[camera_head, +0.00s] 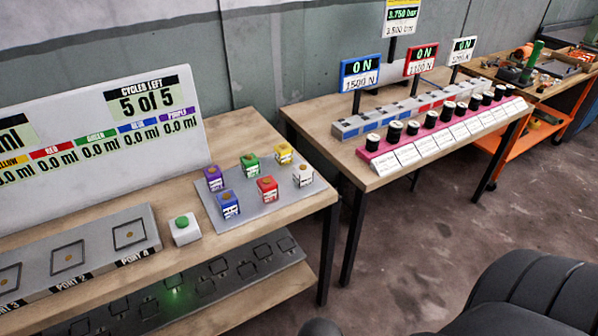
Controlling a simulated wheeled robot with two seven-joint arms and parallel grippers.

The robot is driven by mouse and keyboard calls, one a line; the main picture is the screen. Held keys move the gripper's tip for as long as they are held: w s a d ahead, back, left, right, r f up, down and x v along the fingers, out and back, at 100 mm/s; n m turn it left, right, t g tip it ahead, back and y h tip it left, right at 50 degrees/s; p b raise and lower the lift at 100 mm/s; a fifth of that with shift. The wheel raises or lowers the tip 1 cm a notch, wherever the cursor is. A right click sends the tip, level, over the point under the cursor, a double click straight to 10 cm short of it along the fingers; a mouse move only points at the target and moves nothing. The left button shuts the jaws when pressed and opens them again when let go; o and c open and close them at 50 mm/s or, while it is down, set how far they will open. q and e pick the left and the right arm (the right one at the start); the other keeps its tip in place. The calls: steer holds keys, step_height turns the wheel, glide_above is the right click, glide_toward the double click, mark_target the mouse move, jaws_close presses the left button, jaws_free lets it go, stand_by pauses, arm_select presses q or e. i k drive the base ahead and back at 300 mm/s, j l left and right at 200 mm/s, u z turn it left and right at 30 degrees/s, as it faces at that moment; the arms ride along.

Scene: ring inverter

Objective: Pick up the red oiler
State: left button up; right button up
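The red oiler (267,189) is a small red box with a white label on its front and a round tan cap on top. It stands upright on a grey plate (232,213) at the right end of the left table. Purple (214,178) and green (250,166) oilers stand behind it, a yellow one (283,153) stands further back, a blue one (228,204) is to its left and a white one (302,175) to its right. Neither of my grippers is in view.
A green button box (185,229) and a row of square ports (78,254) lie left of the plate. A display board (120,140) stands behind. The second table (340,150) carries knobs and force displays. A black rounded shape fills the bottom right. Open floor lies between.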

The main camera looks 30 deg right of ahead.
mark_target(267, 187)
steer(key=j+z, duration=0.1)
steer(key=z, duration=0.3)
steer(key=j+z, duration=0.1)
steer(key=z, duration=0.7)
steer(key=j+z, duration=0.15)
steer(key=z, duration=0.3)
steer(key=k+j, duration=0.15)
steer(key=k+j+z, duration=0.1)
steer(key=j, duration=0.3)
steer(key=k, duration=0.1)
